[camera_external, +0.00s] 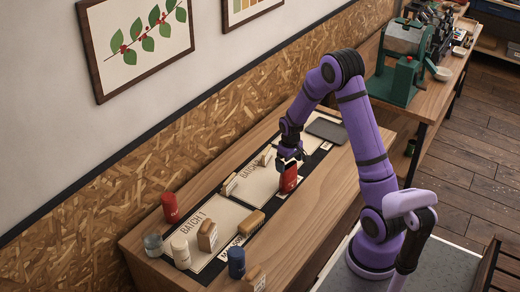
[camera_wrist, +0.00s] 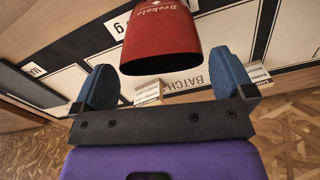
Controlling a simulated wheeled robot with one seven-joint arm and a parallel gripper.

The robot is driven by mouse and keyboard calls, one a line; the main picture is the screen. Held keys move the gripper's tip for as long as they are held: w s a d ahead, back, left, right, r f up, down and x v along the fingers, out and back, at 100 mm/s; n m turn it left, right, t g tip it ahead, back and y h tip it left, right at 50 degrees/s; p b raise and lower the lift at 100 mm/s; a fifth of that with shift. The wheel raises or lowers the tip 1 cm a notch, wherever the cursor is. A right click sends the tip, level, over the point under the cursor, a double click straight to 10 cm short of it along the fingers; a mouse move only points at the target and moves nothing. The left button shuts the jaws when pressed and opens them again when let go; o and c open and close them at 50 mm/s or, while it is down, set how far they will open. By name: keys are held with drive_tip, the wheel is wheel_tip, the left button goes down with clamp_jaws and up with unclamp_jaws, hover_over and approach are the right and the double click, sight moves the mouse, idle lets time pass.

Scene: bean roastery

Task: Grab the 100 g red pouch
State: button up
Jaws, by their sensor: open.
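A red pouch (camera_external: 289,179) stands on the paper mat on the table, close under my gripper. In the wrist view the red pouch (camera_wrist: 160,42) fills the top middle, with white lettering upside down. Its dark lower edge lies between the lines of my two blue fingers. My gripper (camera_external: 290,154) is open, with its fingers (camera_wrist: 163,80) apart and nothing clamped between them. I cannot tell whether the fingertips reach beside the pouch or stop just short. The weight on the pouch cannot be read. A second red item (camera_external: 171,208) stands at the far left of the table.
Near the left end stand a glass (camera_external: 153,244), a cream canister (camera_external: 180,252), a brown pouch (camera_external: 207,236), a dark blue canister (camera_external: 236,263) and a tan block (camera_external: 251,222). A grey slab (camera_external: 327,130) lies at the right end.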

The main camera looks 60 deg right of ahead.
sight(289, 170)
drive_tip(key=shift+f, duration=2.35)
drive_tip(key=c, duration=0.8)
drive_tip(key=shift+o, duration=0.2)
drive_tip(key=shift+r, duration=0.1)
